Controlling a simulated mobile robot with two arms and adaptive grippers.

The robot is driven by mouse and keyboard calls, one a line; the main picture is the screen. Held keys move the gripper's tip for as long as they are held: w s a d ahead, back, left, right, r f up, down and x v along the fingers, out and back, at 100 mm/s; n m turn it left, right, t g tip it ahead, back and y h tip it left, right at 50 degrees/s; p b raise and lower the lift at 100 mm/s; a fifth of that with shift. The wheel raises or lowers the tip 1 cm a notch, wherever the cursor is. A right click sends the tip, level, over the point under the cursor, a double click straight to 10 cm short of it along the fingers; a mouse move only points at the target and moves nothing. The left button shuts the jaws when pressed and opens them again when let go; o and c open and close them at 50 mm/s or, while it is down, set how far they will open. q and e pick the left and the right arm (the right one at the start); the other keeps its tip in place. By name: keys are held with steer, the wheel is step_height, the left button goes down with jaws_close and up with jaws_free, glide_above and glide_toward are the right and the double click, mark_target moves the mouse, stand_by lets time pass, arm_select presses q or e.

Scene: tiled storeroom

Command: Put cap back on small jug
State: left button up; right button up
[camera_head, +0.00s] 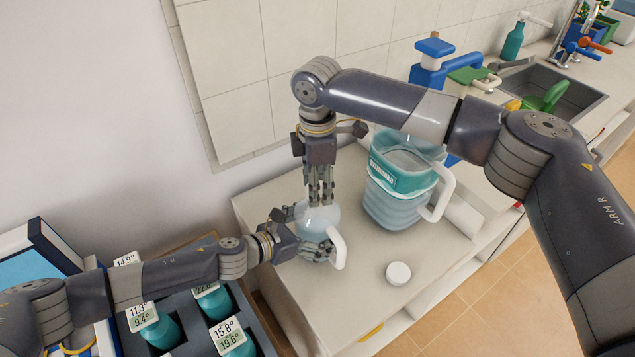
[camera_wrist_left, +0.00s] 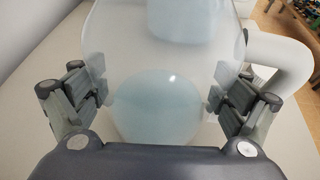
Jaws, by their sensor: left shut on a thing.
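The small jug (camera_head: 318,218) is translucent with a white handle (camera_head: 337,248) and stands on the counter. My left gripper (camera_head: 318,250) is shut around its body from the left. In the left wrist view the jug (camera_wrist_left: 155,105) fills the space between the fingers, with its handle (camera_wrist_left: 280,60) to the right. A round white cap (camera_head: 398,273) lies on the counter, right of the small jug and apart from it. My right gripper (camera_head: 320,195) points down at the jug's top, its fingers close together. The fingers hide the jug's mouth, and I cannot tell whether they hold anything.
A large jug (camera_head: 393,209) with a teal label stands behind the small jug, under my right arm. A blue dispenser (camera_head: 430,62) and a sink (camera_head: 567,95) are farther back. A crate of teal bottles (camera_head: 157,328) is at the lower left. The counter front (camera_head: 345,310) is clear.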

arm_select(q)
steer(key=shift+f, duration=0.1)
arm_select(e)
steer(key=m, duration=0.5)
steer(key=shift+c, duration=0.2)
steer(key=o, duration=1.3)
steer(key=shift+c, duration=0.2)
step_height(320, 180, up, 12)
arm_select(q)
steer(key=o, duration=1.8)
